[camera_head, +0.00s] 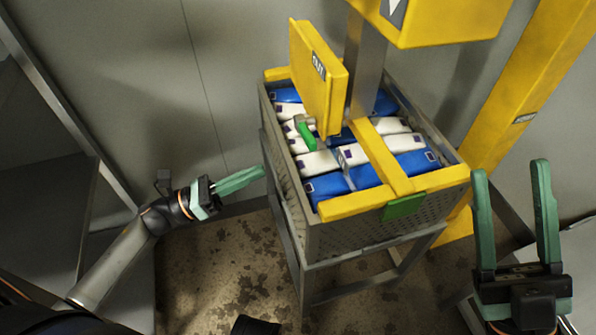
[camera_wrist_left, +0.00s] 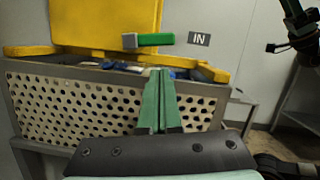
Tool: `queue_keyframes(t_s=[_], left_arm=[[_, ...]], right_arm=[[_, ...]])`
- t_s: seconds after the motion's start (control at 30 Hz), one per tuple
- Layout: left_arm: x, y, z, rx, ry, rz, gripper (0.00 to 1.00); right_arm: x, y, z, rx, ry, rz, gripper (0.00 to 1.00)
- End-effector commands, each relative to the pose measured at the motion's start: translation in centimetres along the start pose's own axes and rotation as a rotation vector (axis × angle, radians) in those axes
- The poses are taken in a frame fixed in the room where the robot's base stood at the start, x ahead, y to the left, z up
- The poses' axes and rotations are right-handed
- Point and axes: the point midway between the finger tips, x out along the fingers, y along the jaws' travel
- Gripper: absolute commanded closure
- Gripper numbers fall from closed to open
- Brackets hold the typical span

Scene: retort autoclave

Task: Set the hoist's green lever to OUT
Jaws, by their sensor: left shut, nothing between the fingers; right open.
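The hoist's green lever (camera_head: 307,135) sits on the lower part of the yellow hoist box (camera_head: 302,75), above the basket. In the left wrist view the lever (camera_wrist_left: 156,40) lies level, its grey hub at the left and its green handle pointing right at the IN label (camera_wrist_left: 199,39). The OUT label (camera_head: 319,66) is on the box in the head view. My left gripper (camera_head: 263,170) is shut and empty, left of the basket and apart from the lever. In its wrist view its fingertips (camera_wrist_left: 159,70) are below the lever. My right gripper (camera_head: 511,168) is open and empty at the right.
A perforated metal basket (camera_head: 345,238) with blue and white packs stands on a metal frame (camera_head: 374,258). A yellow bar (camera_head: 379,155) with a green plate (camera_head: 404,206) crosses it. A yellow post (camera_head: 525,90) rises behind right.

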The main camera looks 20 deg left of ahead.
Motion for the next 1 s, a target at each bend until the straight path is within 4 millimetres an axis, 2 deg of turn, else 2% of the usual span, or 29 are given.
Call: queue_keyframes(t_s=[0.47,0.57,1.0], left_arm=[[0.2,-0.1,-0.2,0.04,0.006,-0.021,1.0],[1.2,-0.1,-0.1,0.04,0.004,-0.021,1.0],[8.6,-0.2,-0.2,0.038,0.004,-0.02,1.0]], right_arm=[[-0.1,-0.1,-0.4,-0.006,0.021,-0.002,0.46],[-0.1,-0.1,-0.4,-0.005,0.021,-0.002,0.46],[0.0,-0.1,-0.5,-0.006,0.02,-0.003,0.46]])
